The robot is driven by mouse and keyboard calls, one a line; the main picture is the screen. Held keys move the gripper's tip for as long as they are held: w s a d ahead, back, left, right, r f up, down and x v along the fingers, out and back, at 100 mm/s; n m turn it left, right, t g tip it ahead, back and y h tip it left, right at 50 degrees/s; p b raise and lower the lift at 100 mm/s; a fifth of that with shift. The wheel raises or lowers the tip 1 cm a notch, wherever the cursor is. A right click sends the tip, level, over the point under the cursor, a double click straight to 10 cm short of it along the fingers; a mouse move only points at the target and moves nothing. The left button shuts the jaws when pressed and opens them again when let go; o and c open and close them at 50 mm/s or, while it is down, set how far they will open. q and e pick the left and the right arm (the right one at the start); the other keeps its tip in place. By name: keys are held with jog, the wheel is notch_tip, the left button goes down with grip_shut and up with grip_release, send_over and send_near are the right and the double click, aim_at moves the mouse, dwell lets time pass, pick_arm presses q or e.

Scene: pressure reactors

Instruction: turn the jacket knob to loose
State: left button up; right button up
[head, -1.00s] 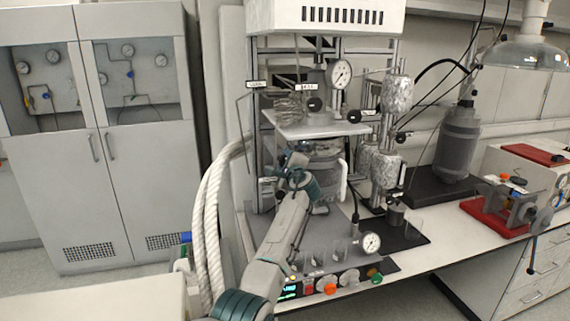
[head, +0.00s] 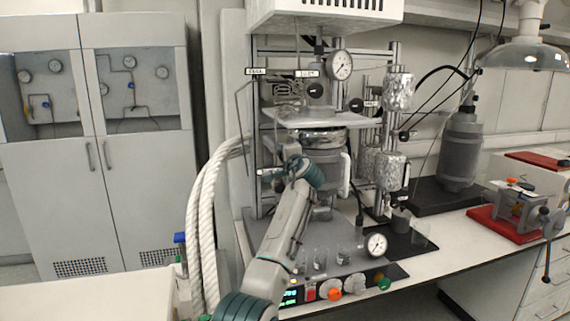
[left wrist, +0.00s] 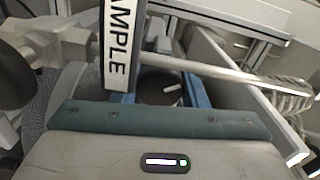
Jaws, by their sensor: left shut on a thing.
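My left gripper (head: 267,173) reaches up to the left side of the reactor vessel (head: 322,160) in the head view, where its fingertips are small and hard to make out. In the left wrist view, the blue fingers of my left gripper (left wrist: 162,92) stand on both sides of a dark round knob (left wrist: 158,88) with a white mark, and they are shut on it. The knob's own label does not show, so I cannot read whether it is the jacket knob. A label ending in "AMPLE" (left wrist: 118,45) crosses in front of the left finger. My right gripper is out of view.
A metal rod (left wrist: 225,80) runs past the fingers to a coil (left wrist: 285,95) in the left wrist view. In the head view, a shelf plate (head: 312,117) sits above the vessel, with a pressure gauge (head: 340,65) higher up. Foil-wrapped cylinders (head: 390,172) stand right of it.

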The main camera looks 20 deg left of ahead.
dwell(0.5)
pick_arm(q)
jog(key=o, duration=0.7)
jog(key=shift+s+r, duration=0.1)
jog(key=shift+r, duration=0.05)
jog(key=shift+s+d, duration=0.1)
jog(key=shift+s+d+b, duration=0.15)
jog(key=shift+d+b, duration=0.05)
jog(key=shift+b, duration=0.1)
jog(key=b+v, duration=0.3)
jog(key=v, duration=0.7)
jog(key=shift+b, duration=0.4)
jog(key=shift+s, duration=0.1)
